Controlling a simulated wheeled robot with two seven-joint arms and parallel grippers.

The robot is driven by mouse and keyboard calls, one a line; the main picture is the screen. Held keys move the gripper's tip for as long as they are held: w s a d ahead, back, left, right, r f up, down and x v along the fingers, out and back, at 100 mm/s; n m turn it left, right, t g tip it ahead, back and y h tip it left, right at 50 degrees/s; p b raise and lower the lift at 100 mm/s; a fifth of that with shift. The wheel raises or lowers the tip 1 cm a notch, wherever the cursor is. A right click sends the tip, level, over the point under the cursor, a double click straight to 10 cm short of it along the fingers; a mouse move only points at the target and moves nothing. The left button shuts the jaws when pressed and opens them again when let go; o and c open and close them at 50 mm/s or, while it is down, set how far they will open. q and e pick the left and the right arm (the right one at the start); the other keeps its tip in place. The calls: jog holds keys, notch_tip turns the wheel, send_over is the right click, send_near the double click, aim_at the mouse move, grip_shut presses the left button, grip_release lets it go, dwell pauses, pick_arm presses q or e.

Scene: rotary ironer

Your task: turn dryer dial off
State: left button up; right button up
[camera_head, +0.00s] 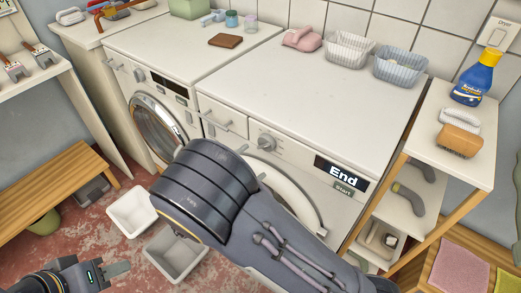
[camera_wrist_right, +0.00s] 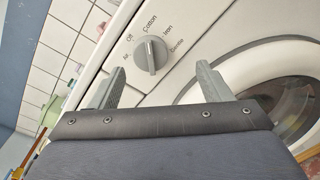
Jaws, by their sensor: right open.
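The dryer (camera_head: 310,85) is the right-hand white machine; its display (camera_head: 342,172) reads "End". Its grey dial (camera_head: 267,142) is on the front panel, left of the display. In the right wrist view the dial (camera_wrist_right: 151,55) has labels Air, Off, Cotton, Iron and Gentle around it; its ridge points up near Cotton. My right gripper (camera_wrist_right: 157,80) is open, its fingers apart on either side below the dial, with no contact visible. In the head view my right arm hides most of that gripper. My left gripper (camera_head: 104,271) is low at the left, partly out of frame.
A washer (camera_head: 165,110) stands left of the dryer. Two white bins (camera_head: 133,210) are on the floor below. A wooden-framed shelf (camera_head: 440,150) with brushes and a blue bottle (camera_head: 475,80) stands right. Baskets (camera_head: 348,48) sit at the back of the dryer top.

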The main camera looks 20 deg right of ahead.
aim_at(262, 147)
jog(key=shift+n+t, duration=0.4)
jog(key=shift+t, duration=0.2)
jog(key=x, duration=0.4)
jog(key=w+p+x, duration=0.1)
jog(key=x, duration=0.2)
jog(key=shift+a, duration=0.35)
jog(key=c, duration=1)
